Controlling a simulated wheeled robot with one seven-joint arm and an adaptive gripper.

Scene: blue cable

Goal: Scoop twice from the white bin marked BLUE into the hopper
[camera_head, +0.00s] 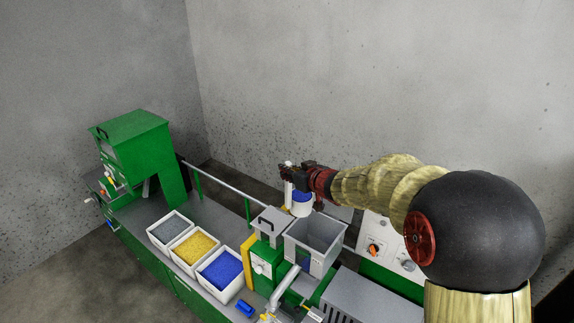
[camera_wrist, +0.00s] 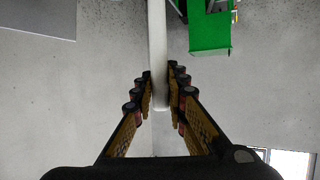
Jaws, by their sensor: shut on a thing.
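My gripper (camera_head: 290,176) is shut on the white handle of a scoop (camera_head: 301,208). In the wrist view the handle (camera_wrist: 158,50) stands between the two fingers (camera_wrist: 160,85). The scoop's cup looks upright and has blue material in it. It is in the air at the back left edge of the grey open hopper (camera_head: 322,233), as seen in the head view. A small blue patch shows low at the hopper's front. The white bin with blue material (camera_head: 205,283) stands left of the hopper; its marking cannot be read.
White bins of yellow (camera_head: 177,258) and grey material (camera_head: 156,241) stand in line behind the blue one. A green machine (camera_head: 140,150) is at the far left. A green-and-grey unit (camera_head: 266,258) stands between bin and hopper. A rail (camera_head: 230,186) runs behind.

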